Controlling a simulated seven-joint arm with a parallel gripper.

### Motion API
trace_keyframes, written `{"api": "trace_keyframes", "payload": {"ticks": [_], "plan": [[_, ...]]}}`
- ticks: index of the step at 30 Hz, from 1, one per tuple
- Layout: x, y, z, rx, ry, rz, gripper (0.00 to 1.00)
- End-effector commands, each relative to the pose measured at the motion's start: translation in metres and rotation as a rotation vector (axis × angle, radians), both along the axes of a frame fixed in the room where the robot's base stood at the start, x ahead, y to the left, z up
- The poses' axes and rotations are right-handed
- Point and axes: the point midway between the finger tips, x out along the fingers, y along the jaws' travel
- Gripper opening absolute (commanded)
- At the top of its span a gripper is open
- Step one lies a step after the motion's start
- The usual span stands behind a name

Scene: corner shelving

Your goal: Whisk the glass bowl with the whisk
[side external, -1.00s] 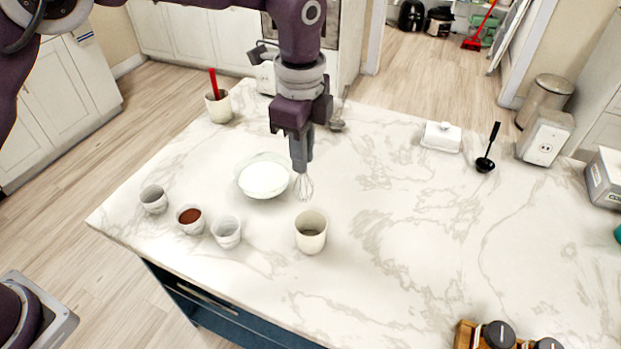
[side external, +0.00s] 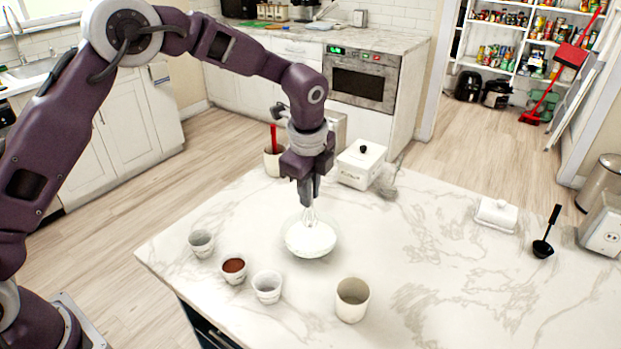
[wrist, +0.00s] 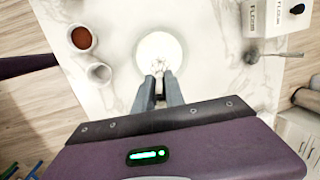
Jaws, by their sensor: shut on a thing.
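The glass bowl (side external: 311,241), with white contents, stands on the marble counter. It also shows in the wrist view (wrist: 160,48), just beyond my fingertips. My gripper (side external: 310,198) is above the bowl, pointing down, shut on the whisk (side external: 311,216). The whisk's wires reach down to the bowl at its back part; in the wrist view they show small and pale (wrist: 160,71) over the white contents. Whether the wire tips touch the contents I cannot tell. The whisk's handle is mostly hidden by my fingers.
Small cups (side external: 201,243), one with brown powder (side external: 233,270), stand left and in front of the bowl. A larger empty cup (side external: 352,299) is front right. Behind are a crock with a red utensil (side external: 273,160) and a white canister (side external: 361,163). The counter's right middle is clear.

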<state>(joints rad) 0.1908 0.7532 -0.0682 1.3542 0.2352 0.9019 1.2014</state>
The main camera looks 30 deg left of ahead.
Motion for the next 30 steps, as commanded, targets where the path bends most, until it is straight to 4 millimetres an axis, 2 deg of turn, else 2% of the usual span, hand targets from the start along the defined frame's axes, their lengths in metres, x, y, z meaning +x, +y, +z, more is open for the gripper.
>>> {"api": "trace_keyframes", "payload": {"ticks": [18,30], "plan": [[0.010,0.006,-0.059,0.000,0.000,0.001,0.00],[0.012,0.006,-0.066,-0.001,0.000,0.001,0.00]]}}
